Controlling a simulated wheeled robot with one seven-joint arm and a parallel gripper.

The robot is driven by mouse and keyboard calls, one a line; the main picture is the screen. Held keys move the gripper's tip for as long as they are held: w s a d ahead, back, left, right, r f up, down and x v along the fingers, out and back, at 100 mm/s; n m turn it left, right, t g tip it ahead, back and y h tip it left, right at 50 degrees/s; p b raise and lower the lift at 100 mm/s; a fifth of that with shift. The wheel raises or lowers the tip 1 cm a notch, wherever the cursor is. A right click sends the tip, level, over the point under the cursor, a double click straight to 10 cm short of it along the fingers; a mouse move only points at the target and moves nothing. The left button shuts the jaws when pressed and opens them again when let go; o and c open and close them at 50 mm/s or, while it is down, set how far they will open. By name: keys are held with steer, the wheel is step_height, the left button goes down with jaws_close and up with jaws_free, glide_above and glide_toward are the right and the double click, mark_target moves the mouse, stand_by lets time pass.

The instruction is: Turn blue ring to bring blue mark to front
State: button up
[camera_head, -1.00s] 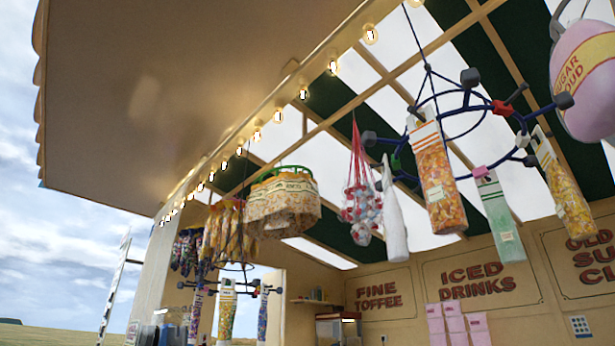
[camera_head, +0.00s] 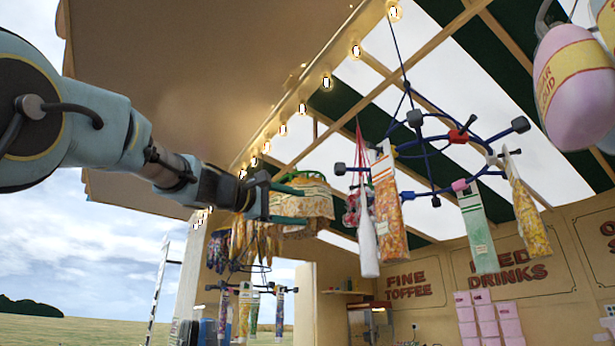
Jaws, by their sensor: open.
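The blue ring (camera_head: 483,174) hangs from the stall roof on dark cords. Dark-knobbed pegs stick out around it. A red mark (camera_head: 458,136) and a pink mark (camera_head: 460,186) show on it; I cannot make out a blue mark against the blue tube. An orange sweet bag (camera_head: 388,210), a pale green bag (camera_head: 478,235) and a yellow-orange bag (camera_head: 528,215) hang from the ring. My gripper (camera_head: 293,205) reaches in from the left, its teal fingers apart and empty. It is left of the ring, apart from it in the picture.
A white cone-shaped bag (camera_head: 368,238) hangs near the ring's left side. A round basket-like bundle (camera_head: 310,205) hangs behind my gripper. A lower hanging rack (camera_head: 250,290) carries more bags. A pink sugar cloud balloon (camera_head: 575,80) hangs at upper right. Lit bulbs line the roof beam.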

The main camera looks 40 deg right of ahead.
mark_target(335, 169)
steer(key=s+r+m+g+h, duration=0.1)
steer(key=s+r+g+h, duration=0.1)
steer(key=s+r, duration=0.45)
steer(key=p+x, duration=0.2)
steer(key=x, duration=0.1)
steer(key=p+x, duration=0.2)
steer(key=x, duration=0.1)
steer(key=w+r+p+x, duration=0.1)
steer(key=p+x, duration=0.1)
steer(key=x, duration=0.2)
steer(key=shift+w+a, duration=0.1)
